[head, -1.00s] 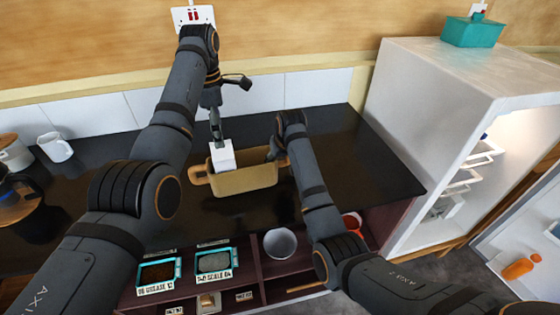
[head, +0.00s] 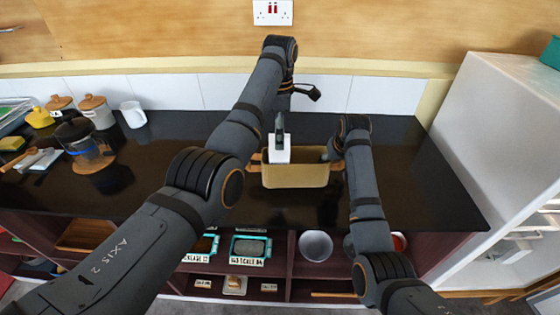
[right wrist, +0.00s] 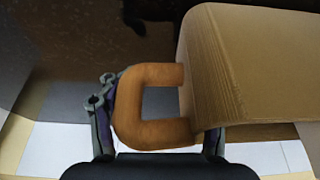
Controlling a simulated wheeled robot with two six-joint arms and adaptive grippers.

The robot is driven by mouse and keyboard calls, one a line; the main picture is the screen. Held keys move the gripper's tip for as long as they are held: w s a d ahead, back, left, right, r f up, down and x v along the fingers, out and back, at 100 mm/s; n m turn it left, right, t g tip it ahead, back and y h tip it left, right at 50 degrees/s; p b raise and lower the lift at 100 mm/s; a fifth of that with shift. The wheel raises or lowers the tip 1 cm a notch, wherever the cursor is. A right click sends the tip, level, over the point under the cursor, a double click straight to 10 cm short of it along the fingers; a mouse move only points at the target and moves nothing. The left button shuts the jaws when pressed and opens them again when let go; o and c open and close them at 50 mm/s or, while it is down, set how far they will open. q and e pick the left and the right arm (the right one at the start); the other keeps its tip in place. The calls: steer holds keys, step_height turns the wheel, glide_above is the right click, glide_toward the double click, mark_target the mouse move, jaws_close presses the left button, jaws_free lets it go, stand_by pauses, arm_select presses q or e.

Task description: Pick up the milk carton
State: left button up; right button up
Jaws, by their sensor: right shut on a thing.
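A white milk carton (head: 279,153) stands at the back left of a tan box (head: 296,179) with orange-brown loop handles on the dark counter. Its lower part is hidden behind the box's front wall. My left gripper (head: 279,126) points down at the carton's top; whether its fingers are closed on it cannot be made out. My right gripper (head: 333,152) is at the box's right end. In the right wrist view, this gripper (right wrist: 158,130) is shut on the orange-brown handle (right wrist: 150,134), with the tan box wall (right wrist: 255,70) beside it.
A white mug (head: 133,114), lidded jars (head: 97,110) and a glass coffee pot (head: 88,146) stand on the counter's left. A white fridge (head: 500,140) is at the right. Shelves below hold small trays (head: 250,248) and a grey bowl (head: 316,246). The counter right of the box is clear.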

arm_select(q)
steer(key=shift+s+f, duration=0.1)
steer(key=shift+f, duration=2.65)
arm_select(e)
steer(key=shift+r, duration=0.1)
arm_select(q)
steer(key=shift+c, duration=0.3)
steer(key=shift+r, duration=0.1)
jaws_close()
step_height(320, 180, up, 12)
steer(key=shift+r, duration=0.25)
arm_select(e)
steer(key=o, duration=1.3)
